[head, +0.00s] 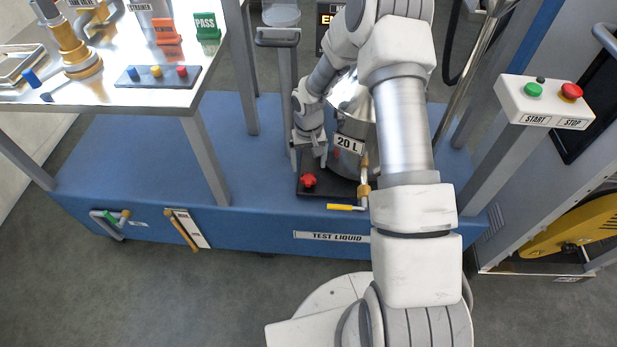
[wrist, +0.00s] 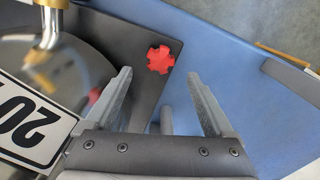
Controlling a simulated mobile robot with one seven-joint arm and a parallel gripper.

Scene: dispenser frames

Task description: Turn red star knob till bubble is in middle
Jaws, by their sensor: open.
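A red star knob (head: 309,180) sits on the dark base plate (head: 345,195) under a steel vessel marked 20 L, near the plate's front left corner. In the wrist view the red star knob (wrist: 160,59) shows just beyond and between my fingertips. My gripper (head: 313,158) is above and slightly behind the knob, and it also shows in the wrist view (wrist: 161,72) with its fingers apart and nothing between them. I cannot make out a bubble or level in either view. A second small red part (head: 337,153) shows near the vessel, partly hidden.
A steel table (head: 150,98) with tools is at left. A START/STOP box (head: 545,102) is at right. The blue deck (head: 260,180) left of the plate is clear.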

